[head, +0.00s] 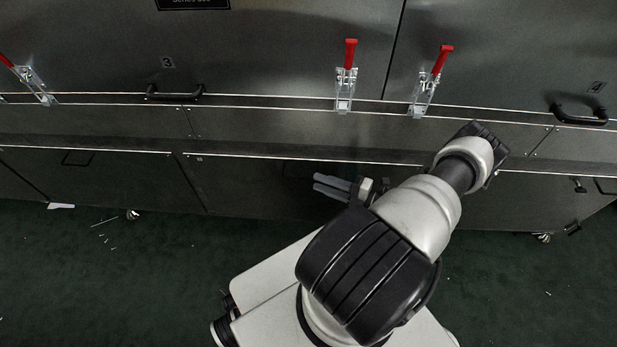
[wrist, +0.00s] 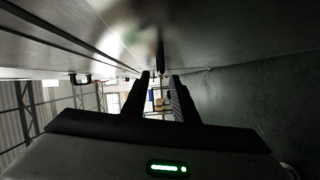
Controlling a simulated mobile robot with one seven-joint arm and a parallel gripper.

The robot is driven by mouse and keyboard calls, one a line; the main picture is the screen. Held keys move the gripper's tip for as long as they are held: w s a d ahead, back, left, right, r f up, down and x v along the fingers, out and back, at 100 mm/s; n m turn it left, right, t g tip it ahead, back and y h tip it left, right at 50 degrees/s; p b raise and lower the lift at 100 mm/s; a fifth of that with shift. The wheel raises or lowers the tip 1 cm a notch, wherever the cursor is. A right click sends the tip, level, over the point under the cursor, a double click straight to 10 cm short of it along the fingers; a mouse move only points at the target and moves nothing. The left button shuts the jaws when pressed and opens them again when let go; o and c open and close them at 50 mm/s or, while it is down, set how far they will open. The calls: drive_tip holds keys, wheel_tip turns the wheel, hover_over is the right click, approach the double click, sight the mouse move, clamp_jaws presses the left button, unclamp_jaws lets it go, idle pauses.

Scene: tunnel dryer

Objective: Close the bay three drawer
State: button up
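The number 3 label (head: 167,62) marks an upper steel door of the dryer. Below it, two low panels have thin bright top edges, the left one (head: 120,180) and the middle one (head: 240,185). I cannot tell which is the bay three drawer, or whether either stands out from the front. My gripper (head: 315,184) is low in front of the middle panel, fingers pointing left. The fingers look parted and empty in the wrist view (wrist: 161,76). A dark bar (wrist: 160,50), perhaps a handle, shows beyond the fingertips. My arm hides the middle panel's right part.
Red-handled clamps (head: 346,75) (head: 430,80) (head: 30,80) line the upper doors. Black handles (head: 175,94) (head: 580,116) stick out from the doors. The dark green floor (head: 130,280) is open at left, with small white scraps. A caster (head: 133,214) shows under the dryer.

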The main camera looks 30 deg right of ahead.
drive_tip(key=shift+v, duration=2.2)
